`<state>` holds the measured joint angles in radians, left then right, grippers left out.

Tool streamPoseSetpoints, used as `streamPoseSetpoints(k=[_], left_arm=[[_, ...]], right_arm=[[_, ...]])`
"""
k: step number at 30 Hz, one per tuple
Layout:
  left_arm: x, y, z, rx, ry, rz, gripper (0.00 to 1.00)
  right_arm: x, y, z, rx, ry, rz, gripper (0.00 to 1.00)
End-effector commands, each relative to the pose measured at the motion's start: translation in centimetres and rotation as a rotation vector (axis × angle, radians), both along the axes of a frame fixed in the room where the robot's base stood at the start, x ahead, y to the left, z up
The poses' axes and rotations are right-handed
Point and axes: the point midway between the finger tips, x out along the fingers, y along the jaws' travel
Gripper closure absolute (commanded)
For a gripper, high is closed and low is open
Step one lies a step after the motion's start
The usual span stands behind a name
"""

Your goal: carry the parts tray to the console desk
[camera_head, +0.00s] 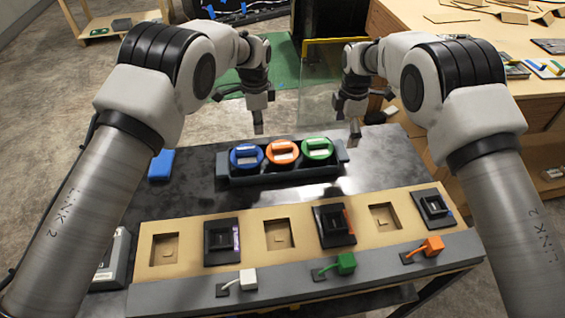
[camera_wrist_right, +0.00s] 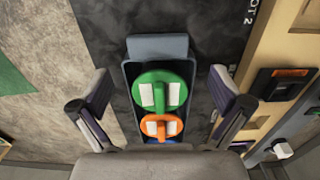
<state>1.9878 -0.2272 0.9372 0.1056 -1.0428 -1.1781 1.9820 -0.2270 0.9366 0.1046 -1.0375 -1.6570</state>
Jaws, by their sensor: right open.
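The parts tray (camera_head: 288,173) is a long dark grey tray with a lug at each end. It stands on a black tabletop (camera_head: 190,190) and holds a blue (camera_head: 246,156), an orange (camera_head: 281,152) and a green (camera_head: 317,150) round part. My left gripper (camera_head: 240,112) is open and empty above and behind the tray's left end. My right gripper (camera_head: 371,112) is open and empty above the tray's right end. In the right wrist view its fingers (camera_wrist_right: 165,105) are spread on either side of the tray (camera_wrist_right: 128,88), apart from it, with the end lug (camera_wrist_right: 158,46) beyond.
A wooden panel (camera_head: 190,222) with recesses and black modules runs along the front, with white, green and orange plugs on a grey strip. A blue block (camera_head: 161,165) lies left of the tray. A clear panel (camera_head: 316,105) stands behind. A wooden bench (camera_head: 480,45) is at right.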

Motion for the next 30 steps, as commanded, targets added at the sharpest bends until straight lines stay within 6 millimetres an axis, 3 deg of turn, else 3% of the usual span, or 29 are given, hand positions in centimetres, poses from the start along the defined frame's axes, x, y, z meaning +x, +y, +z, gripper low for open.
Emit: streamPoseSetpoints(k=[5,16,27,28,29,30], left_arm=[[-0.1,0.0,-1.3,0.000,0.003,0.001,0.90],[0.0,0.0,-7.0,0.000,0.002,0.002,0.90],[0.0,0.1,-8.0,0.000,0.001,0.002,0.90],[0.0,0.1,-7.9,0.000,0.001,0.002,0.93],[0.0,0.1,-7.9,0.000,0.001,0.002,1.00],[0.0,0.1,-7.9,0.000,0.001,0.002,1.00]], right_arm=[[-0.1,0.0,-1.3,-0.001,0.003,-0.001,0.00],[0.0,0.0,-7.0,0.001,0.002,-0.002,0.00],[0.0,-0.1,-7.9,0.000,0.000,-0.002,0.00],[0.0,0.0,-7.9,0.000,0.000,-0.002,0.04],[0.0,0.0,-7.9,0.000,0.000,-0.002,0.14],[0.0,0.0,-7.9,0.000,0.001,-0.002,0.28]])
